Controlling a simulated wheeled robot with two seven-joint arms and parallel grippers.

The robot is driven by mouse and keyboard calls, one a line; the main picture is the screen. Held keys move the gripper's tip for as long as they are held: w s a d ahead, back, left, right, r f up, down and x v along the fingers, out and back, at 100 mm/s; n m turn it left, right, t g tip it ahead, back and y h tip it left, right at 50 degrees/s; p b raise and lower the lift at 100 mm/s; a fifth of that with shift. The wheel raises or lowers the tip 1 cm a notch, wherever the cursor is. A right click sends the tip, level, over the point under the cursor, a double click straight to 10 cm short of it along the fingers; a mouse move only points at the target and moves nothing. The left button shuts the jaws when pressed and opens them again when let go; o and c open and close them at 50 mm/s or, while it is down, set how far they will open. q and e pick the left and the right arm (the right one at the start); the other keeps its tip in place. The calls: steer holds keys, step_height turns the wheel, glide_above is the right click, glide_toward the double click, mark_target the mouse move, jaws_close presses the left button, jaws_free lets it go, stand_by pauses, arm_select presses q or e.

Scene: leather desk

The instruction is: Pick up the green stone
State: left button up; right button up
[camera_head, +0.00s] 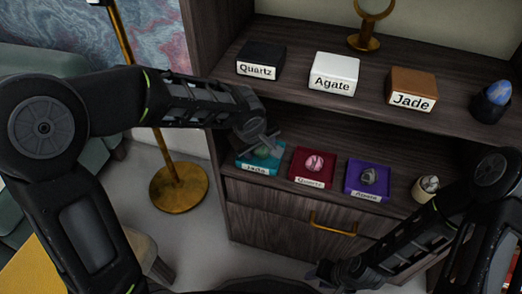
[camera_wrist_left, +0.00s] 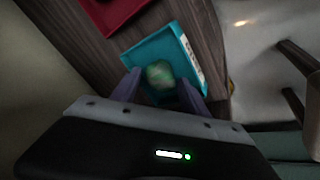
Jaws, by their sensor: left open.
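The green stone (camera_wrist_left: 160,74) sits in a teal tray (camera_wrist_left: 178,36) on the lower shelf. In the head view the teal tray (camera_head: 272,161) carries a label reading "Jade", and the stone in it is partly hidden by my gripper. My left gripper (camera_head: 268,140) is over the tray. In the left wrist view my left gripper (camera_wrist_left: 160,88) is open, with its fingers on either side of the stone; I cannot tell whether they touch it. My right gripper (camera_head: 322,274) is low near the front of the drawer, and its jaws are too unclear to read.
A red tray (camera_head: 299,176) with a pink stone and a purple tray (camera_head: 353,186) with a grey stone stand to the right. The upper shelf above holds black (camera_head: 261,53), white (camera_head: 336,67) and brown (camera_head: 413,83) labelled boxes. A brass stand (camera_head: 178,188) is at left.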

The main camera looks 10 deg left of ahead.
arm_select(q)
steer(key=shift+c, duration=0.3)
jaws_close()
stand_by(0.4)
